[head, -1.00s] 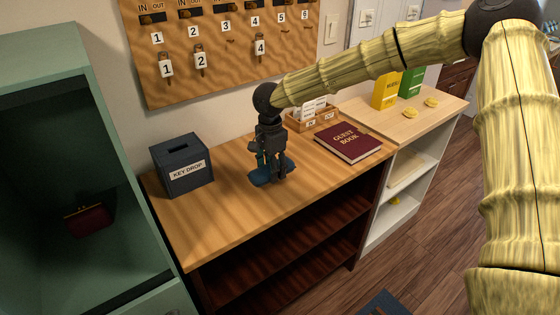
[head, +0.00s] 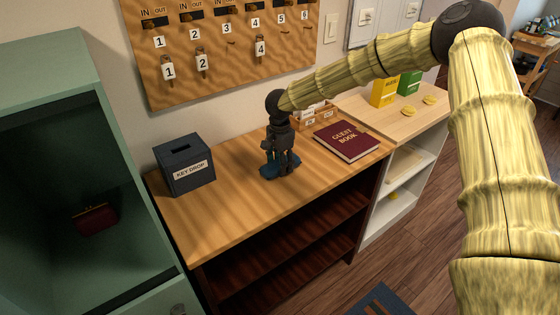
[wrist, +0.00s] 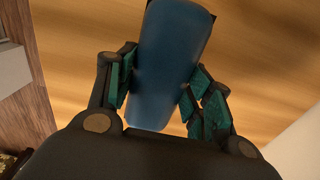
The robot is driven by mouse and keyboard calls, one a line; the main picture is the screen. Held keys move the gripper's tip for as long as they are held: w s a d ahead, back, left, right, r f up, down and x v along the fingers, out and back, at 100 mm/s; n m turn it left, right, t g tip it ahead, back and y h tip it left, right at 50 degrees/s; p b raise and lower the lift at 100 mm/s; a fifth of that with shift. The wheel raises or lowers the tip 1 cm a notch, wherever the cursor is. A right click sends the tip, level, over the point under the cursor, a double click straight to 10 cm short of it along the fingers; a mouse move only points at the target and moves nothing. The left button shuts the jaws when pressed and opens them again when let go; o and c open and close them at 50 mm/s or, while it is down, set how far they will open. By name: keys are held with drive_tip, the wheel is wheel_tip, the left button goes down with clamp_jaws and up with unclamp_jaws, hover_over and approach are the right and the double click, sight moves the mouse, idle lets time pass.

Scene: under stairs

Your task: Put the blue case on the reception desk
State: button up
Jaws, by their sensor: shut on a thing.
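The blue case (wrist: 167,65) is between the two fingers of my gripper (wrist: 158,90) in the wrist view, with both finger pads against its sides. In the head view, my gripper (head: 280,160) points down over the wooden reception desk (head: 220,215), and part of the blue case (head: 269,171) shows below and beside the fingers. The case is at or just above the desk top; whether it touches the wood is hard to tell. Most of the case is hidden by my gripper in the head view.
A key drop box (head: 186,165) stands left of my gripper. A guest book (head: 345,141) and a card tray (head: 316,119) are to its right. A green cabinet (head: 60,70) holding a red purse (head: 96,219) is at left. The desk's front left is clear.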

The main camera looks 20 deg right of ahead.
drive_tip(key=shift+s, duration=0.1)
drive_tip(key=o, duration=1.5)
drive_tip(key=shift+f, duration=0.1)
drive_tip(key=shift+c, duration=0.2)
wheel_tip(320, 180, up, 12)
drive_tip(key=b, duration=0.2)
drive_tip(key=shift+b, duration=0.4)
drive_tip(key=shift+r, duration=0.2)
